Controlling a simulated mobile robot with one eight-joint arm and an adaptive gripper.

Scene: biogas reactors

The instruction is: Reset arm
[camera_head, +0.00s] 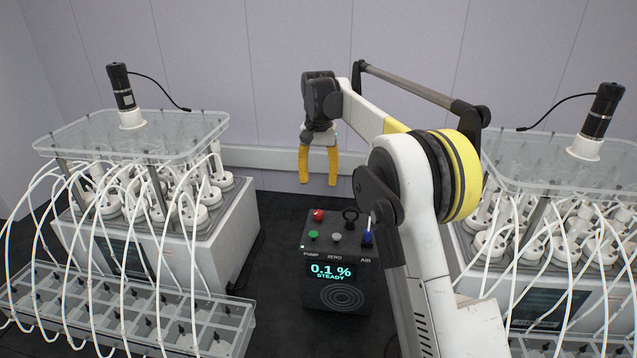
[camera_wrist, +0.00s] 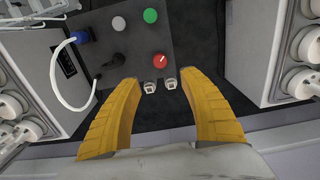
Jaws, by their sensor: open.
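My gripper (camera_head: 318,178) hangs from the folded arm with its yellow fingers pointing down, in front of the back wall. The fingers are apart with nothing between them. Below it on the dark bench stands a black control box (camera_head: 320,243) with a screen reading "0.1 % STEADY". Its top carries a red knob (camera_head: 318,215), a green button (camera_head: 313,236), a grey button (camera_head: 336,238) and a blue fitting (camera_head: 366,238). In the wrist view, my gripper (camera_wrist: 163,75) is open, and the red knob (camera_wrist: 161,59) shows just beyond the fingertips.
A reactor unit (camera_head: 160,235) with white bottles and looping tubes stands left, with a clear compartment tray (camera_head: 215,330) before it. A second reactor unit (camera_head: 590,265) stands right, partly behind my arm. Motors (camera_head: 122,90) rise above the lids. Dark bench (camera_head: 265,285) is free around the box.

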